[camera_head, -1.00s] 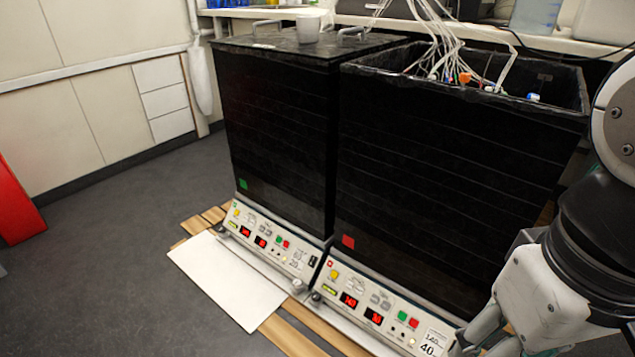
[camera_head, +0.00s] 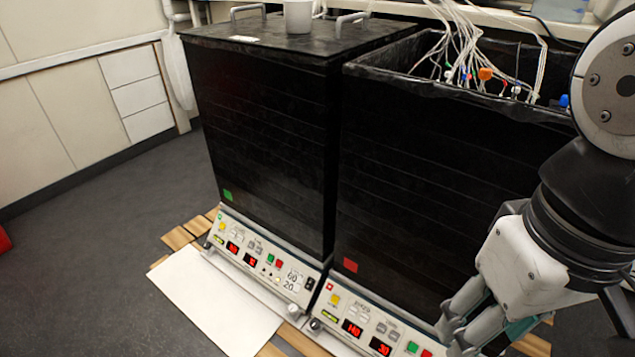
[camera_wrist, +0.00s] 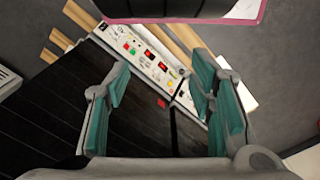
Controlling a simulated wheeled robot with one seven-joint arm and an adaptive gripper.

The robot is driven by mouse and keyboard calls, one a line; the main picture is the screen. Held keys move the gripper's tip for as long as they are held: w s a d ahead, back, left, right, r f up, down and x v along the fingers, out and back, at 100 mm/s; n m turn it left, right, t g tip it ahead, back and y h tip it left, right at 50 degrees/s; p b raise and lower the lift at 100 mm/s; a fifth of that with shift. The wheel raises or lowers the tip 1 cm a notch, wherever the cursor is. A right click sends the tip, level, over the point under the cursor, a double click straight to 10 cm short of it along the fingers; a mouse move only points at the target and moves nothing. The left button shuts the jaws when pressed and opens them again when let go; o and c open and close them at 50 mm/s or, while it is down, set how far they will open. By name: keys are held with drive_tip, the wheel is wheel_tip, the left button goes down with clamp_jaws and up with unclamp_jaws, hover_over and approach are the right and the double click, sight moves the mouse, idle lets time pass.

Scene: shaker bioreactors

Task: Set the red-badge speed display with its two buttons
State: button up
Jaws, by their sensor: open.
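The red-badge panel (camera_head: 345,316) runs along the foot of the right black box, below a red square (camera_head: 350,266). Its left red display (camera_head: 352,328) seems to read 140, its right one (camera_head: 381,346) 30. Pairs of small grey buttons (camera_head: 362,311) sit above the displays; their labels are too small to read. The panel's right end is cut off in the head view, but the panel (camera_wrist: 146,58) shows in the wrist view. My gripper (camera_head: 458,334) is open and empty, right of the panel. In the wrist view its fingers (camera_wrist: 160,72) are spread with the panel beyond them.
The left black box has its own panel (camera_head: 262,262) and a green square (camera_head: 228,195). A white mug (camera_head: 298,16) stands on its lid. Cables (camera_head: 470,50) hang into the open right box. A white board (camera_head: 215,300) lies in front; grey floor (camera_head: 90,260) is free at left.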

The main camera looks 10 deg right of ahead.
idle(0.3)
clamp_jaws()
idle(1.2)
